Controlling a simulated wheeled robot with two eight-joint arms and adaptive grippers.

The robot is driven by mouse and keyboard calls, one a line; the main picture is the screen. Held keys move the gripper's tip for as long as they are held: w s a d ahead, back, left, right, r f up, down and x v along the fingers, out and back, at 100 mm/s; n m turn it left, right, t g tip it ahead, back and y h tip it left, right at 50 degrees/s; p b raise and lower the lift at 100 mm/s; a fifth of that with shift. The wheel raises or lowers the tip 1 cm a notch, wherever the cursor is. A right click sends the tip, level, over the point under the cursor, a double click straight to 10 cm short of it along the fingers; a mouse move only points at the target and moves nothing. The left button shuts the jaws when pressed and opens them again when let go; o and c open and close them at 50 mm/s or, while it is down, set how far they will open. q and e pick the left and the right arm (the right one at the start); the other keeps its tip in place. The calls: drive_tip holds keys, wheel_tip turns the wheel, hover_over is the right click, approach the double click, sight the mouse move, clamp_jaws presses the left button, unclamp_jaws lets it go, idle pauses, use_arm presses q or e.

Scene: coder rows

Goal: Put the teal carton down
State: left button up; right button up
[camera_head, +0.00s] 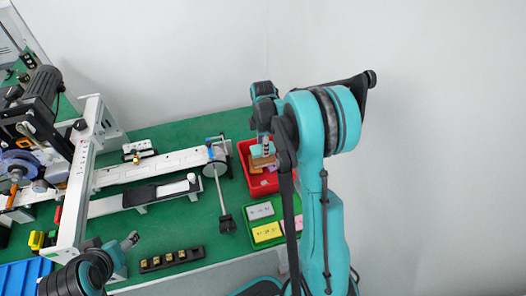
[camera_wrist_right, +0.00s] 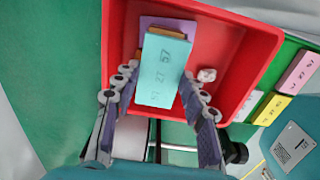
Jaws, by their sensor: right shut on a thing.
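The teal carton (camera_wrist_right: 160,70) has printed numbers on its face and sits between the two fingers of my right gripper (camera_wrist_right: 158,88), which is shut on it.
A green tray beside the red bin holds a yellow carton (camera_head: 266,232), a pale carton (camera_head: 260,210) and a pink carton (camera_wrist_right: 299,72). A small white object (camera_wrist_right: 207,75) lies in the bin. Machinery and a white frame (camera_head: 88,150) fill the left of the green table.

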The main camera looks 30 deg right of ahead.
drive_tip(key=shift+f+b, duration=0.35)
drive_tip(key=shift+f, duration=1.1)
drive_tip(key=shift+f+b, duration=0.5)
drive_tip(key=shift+f, duration=0.05)
drive_tip(key=o, duration=0.8)
